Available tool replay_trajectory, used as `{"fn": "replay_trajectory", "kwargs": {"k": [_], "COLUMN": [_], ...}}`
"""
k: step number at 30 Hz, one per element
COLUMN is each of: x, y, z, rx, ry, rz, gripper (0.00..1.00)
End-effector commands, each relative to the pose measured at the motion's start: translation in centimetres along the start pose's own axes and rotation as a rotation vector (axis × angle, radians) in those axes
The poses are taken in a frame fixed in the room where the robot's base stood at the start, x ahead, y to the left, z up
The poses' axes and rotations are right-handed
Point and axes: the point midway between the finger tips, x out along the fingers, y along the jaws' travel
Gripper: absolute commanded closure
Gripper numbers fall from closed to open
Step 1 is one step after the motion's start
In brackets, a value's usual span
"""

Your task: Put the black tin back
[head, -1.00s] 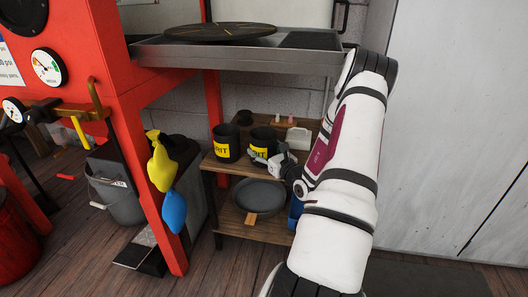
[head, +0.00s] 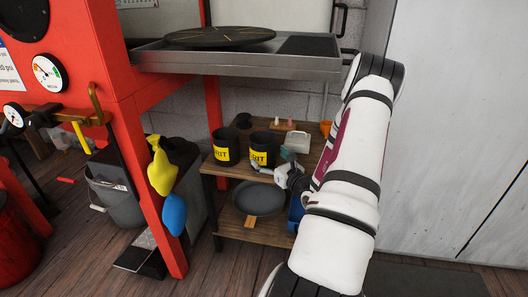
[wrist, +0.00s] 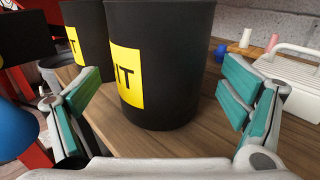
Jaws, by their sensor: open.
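Two black tins with yellow labels stand upright side by side on the upper wooden shelf in the head view, a left tin (head: 226,142) and a right tin (head: 262,143). My gripper (head: 268,166) is low at the front right of the right tin. In the wrist view my gripper (wrist: 162,80) is open. The right tin (wrist: 175,65) shows between its two teal-padded fingers, with a visible gap on each side. The left tin (wrist: 87,25) is behind the left finger, partly hidden by the right tin.
A grey pan (head: 258,198) lies on the lower shelf. A metal tray (head: 240,57) overhangs the shelf.

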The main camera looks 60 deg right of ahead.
Motion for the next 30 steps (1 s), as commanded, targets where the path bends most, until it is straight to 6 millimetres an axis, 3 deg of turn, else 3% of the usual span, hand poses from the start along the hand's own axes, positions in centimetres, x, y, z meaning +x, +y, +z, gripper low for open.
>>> {"fn": "replay_trajectory", "kwargs": {"k": [3, 9, 15, 18, 20, 23, 26, 30], "x": [-2.7, -6.2, -7.9, -7.4, -6.6, -5.0, -4.4, -6.1], "y": [0.0, 0.0, 0.1, 1.3, 3.1, 8.1, 14.6, 23.8], "z": [0.2, 0.1, 0.2, 1.4, 3.0, 6.9, 11.2, 16.2], "rx": [0.003, 0.002, -0.001, -0.02, -0.045, -0.11, -0.192, -0.321], "ry": [0.003, 0.002, -0.001, -0.014, -0.03, -0.069, -0.112, -0.162], "rz": [-0.003, -0.001, 0.003, 0.054, 0.124, 0.307, 0.536, 0.864], "gripper": [0.08, 0.08, 0.08, 0.08, 0.08, 0.08, 0.08, 0.08]}}
